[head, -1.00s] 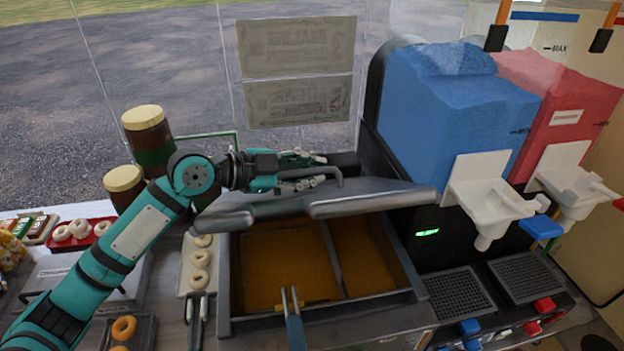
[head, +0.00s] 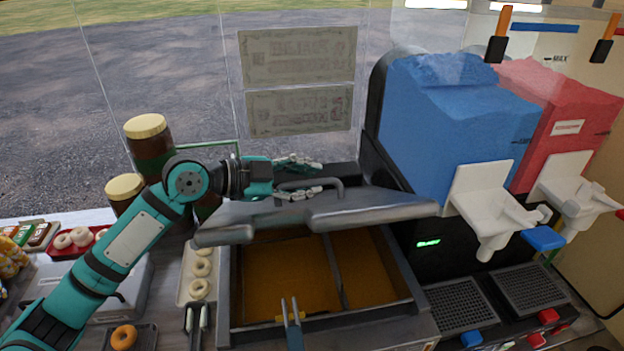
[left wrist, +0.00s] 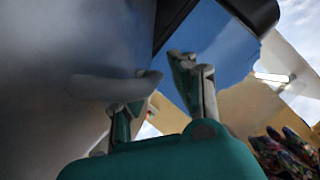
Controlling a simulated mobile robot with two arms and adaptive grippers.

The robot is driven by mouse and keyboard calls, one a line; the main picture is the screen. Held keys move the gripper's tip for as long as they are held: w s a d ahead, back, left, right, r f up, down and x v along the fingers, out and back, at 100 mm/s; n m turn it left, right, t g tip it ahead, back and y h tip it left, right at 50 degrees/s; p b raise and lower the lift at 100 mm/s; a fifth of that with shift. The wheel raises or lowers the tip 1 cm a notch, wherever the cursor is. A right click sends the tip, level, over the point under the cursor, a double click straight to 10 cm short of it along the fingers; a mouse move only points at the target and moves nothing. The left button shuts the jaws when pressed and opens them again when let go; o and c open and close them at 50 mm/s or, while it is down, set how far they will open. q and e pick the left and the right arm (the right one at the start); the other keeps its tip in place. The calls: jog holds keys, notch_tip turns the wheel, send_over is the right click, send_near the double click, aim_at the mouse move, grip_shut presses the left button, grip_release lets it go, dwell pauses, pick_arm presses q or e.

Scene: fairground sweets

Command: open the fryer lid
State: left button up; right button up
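The grey fryer lid (head: 370,208) is tilted up over the back of the fryer (head: 235,318), with the amber oil wells showing below it. Its bar handle (head: 338,188) is on the upper face. My left gripper (head: 318,177) is at the handle, its two fingers clearly apart. One finger is above the handle; the other lies beside or across it, and contact is unclear. The left wrist view shows the spread fingers (left wrist: 165,80) and the handle (left wrist: 95,88) close to one fingertip, against the grey lid (left wrist: 40,60). My right gripper is out of view.
A blue slush tank (head: 440,130) and a red one (head: 560,95) stand close right of the lid. Lidded jars (head: 150,150) stand left, behind my left arm. Doughnuts (head: 200,268) lie left of the fryer. A pronged tool (head: 292,325) is at the fryer's front.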

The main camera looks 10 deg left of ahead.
pick_arm(q)
notch_tip(320, 180, up, 3)
send_over(254, 210)
jog(key=shift+w+d, duration=0.2)
jog(key=shift+w, duration=0.2)
jog(key=shift+s+a+r, duration=0.2)
jog(key=shift+s+a, duration=0.05)
